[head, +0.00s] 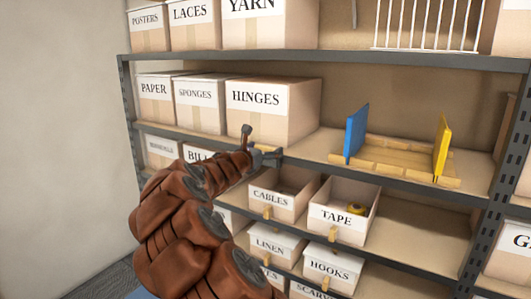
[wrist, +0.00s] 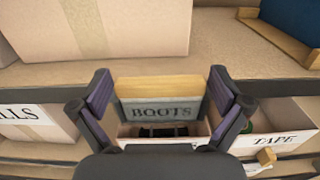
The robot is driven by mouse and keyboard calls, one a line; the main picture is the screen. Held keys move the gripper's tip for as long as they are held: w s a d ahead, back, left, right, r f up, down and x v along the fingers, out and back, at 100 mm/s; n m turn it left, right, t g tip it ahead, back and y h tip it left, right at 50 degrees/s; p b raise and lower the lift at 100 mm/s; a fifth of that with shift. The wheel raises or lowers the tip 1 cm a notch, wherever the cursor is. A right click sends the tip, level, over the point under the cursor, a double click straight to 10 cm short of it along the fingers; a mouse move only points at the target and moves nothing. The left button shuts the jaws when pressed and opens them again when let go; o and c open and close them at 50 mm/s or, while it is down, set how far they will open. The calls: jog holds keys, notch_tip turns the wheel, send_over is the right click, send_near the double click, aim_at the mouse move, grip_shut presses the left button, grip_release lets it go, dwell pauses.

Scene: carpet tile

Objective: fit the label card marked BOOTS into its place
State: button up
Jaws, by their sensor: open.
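The BOOTS label card (wrist: 162,110) is a grey plate with dark lettering and a wooden strip along its top. In the wrist view it stands between the two fingers of my gripper (wrist: 161,92), with a small gap at each side. My gripper is open. In the head view my gripper (head: 262,147) is at the front edge of the middle shelf, below the HINGES box, and a wooden bit (head: 268,149) of the card shows between its fingers. I cannot tell whether the card is seated in a holder; its lower edge meets an open box behind.
The HINGES box (head: 262,99) stands above my gripper. Open CABLES (head: 271,201) and TAPE (head: 338,218) boxes are below it. A wooden rack with blue (head: 356,132) and yellow (head: 441,146) ends is to the right. Bare shelf lies between HINGES and the rack.

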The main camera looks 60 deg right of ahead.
jog(key=shift+c, duration=0.4)
jog(key=c, duration=0.5)
